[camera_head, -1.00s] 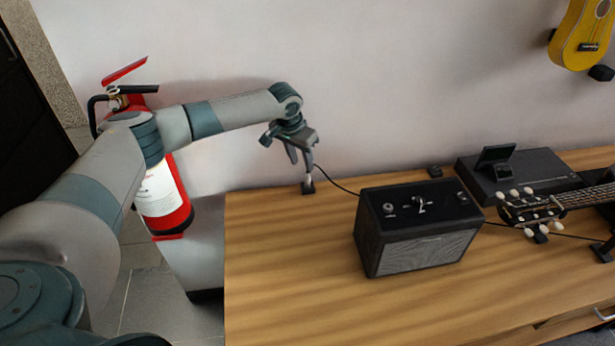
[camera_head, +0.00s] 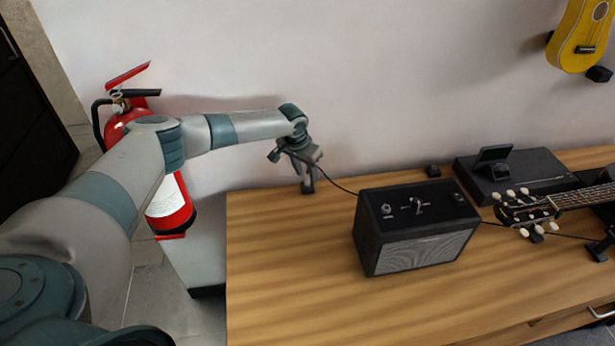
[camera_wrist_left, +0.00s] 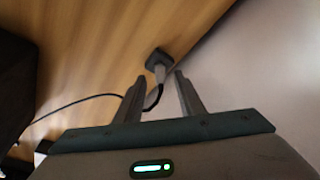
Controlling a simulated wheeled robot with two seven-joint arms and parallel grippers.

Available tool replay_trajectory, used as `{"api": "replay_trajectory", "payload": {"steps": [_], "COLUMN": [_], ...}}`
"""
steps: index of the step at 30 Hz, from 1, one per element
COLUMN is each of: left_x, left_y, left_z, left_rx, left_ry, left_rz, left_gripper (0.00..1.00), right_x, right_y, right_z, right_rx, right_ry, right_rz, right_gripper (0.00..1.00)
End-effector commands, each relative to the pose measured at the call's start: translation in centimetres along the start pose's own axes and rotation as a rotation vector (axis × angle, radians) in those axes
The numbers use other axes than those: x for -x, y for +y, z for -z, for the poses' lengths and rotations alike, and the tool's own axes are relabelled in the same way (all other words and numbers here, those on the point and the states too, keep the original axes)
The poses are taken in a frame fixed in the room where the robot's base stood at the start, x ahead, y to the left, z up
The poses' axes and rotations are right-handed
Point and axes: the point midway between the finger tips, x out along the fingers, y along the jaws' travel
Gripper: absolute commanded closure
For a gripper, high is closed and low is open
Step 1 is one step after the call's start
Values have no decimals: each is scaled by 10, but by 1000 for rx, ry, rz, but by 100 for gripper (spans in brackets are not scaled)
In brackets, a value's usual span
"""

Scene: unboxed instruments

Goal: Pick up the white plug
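The white plug (camera_wrist_left: 160,73) shows as a small pale piece in the left wrist view, with a black cable running off to the left. It stands at a small dark base (camera_wrist_left: 157,56) on the table. In the head view the plug is mostly hidden behind my left gripper, and the dark base (camera_head: 307,187) shows below it. My left gripper (camera_head: 306,176) points down over the plug. In the left wrist view its two fingers (camera_wrist_left: 160,76) are apart, with the plug between or just beyond their tips; contact cannot be told. My right gripper is in no view.
A black amplifier (camera_head: 418,243) stands on the wooden table (camera_head: 290,290), right of the plug. A black flat device (camera_head: 535,170) and a guitar (camera_head: 560,200) are farther right. The wall is close behind the plug. A red fire extinguisher (camera_head: 170,205) stands left of the table.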

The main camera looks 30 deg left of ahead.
Motion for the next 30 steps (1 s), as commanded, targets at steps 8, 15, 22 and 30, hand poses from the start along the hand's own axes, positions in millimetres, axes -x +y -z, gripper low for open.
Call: {"api": "replay_trajectory", "payload": {"steps": [8, 15, 22, 30], "left_x": [-17, -17, -17, -17], "left_y": [0, 0, 0, 0], "left_z": [0, 0, 0, 0], "left_rx": [0, 0, 0, 1], "left_ry": [-1, 0, 0, 0], "left_rz": [0, 0, 1, 0], "left_gripper": [65, 65, 74, 100], "right_x": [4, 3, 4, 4], "right_y": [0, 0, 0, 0], "right_z": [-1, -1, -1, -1], "right_rx": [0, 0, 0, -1], "right_ry": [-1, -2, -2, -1], "right_rz": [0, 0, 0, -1], "right_gripper": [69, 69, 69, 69]}}
